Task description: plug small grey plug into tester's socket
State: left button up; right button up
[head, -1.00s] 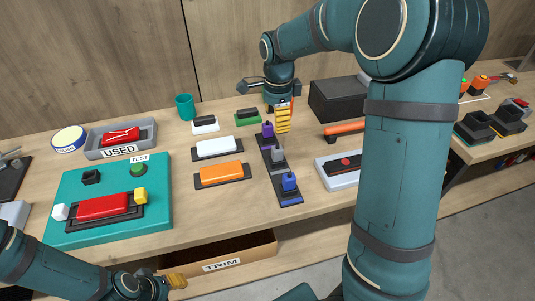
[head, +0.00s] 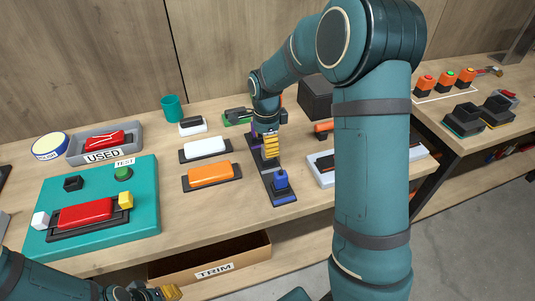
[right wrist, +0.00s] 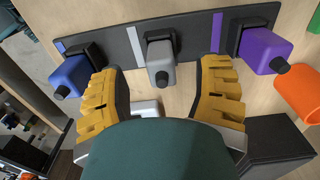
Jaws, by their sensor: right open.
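The small grey plug (right wrist: 161,62) sits in the dark rack strip (right wrist: 130,22) between a blue plug (right wrist: 70,75) and a purple plug (right wrist: 264,50). My right gripper (right wrist: 160,80) is open, with one yellow finger on each side of the grey plug and gaps beside it. In the head view the right gripper (head: 270,150) is over the rack and hides the grey plug. The teal tester (head: 140,222) stands at the left with a black socket (head: 73,183) on top. My left gripper (head: 163,293) is at the bottom edge; its jaw opening is unclear.
The tester carries a red bar (head: 85,214), a green button (head: 123,173), and white and yellow blocks. White (head: 205,147) and orange (head: 210,173) bars lie left of the rack. A TRIM box (head: 190,266) is below the table's front edge. A dark box (head: 316,97) stands behind.

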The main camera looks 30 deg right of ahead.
jog(key=f, duration=0.3)
jog(key=f+b, duration=0.1)
jog(key=shift+d+f, duration=0.15)
jog(key=shift+d, duration=0.1)
grip_shut()
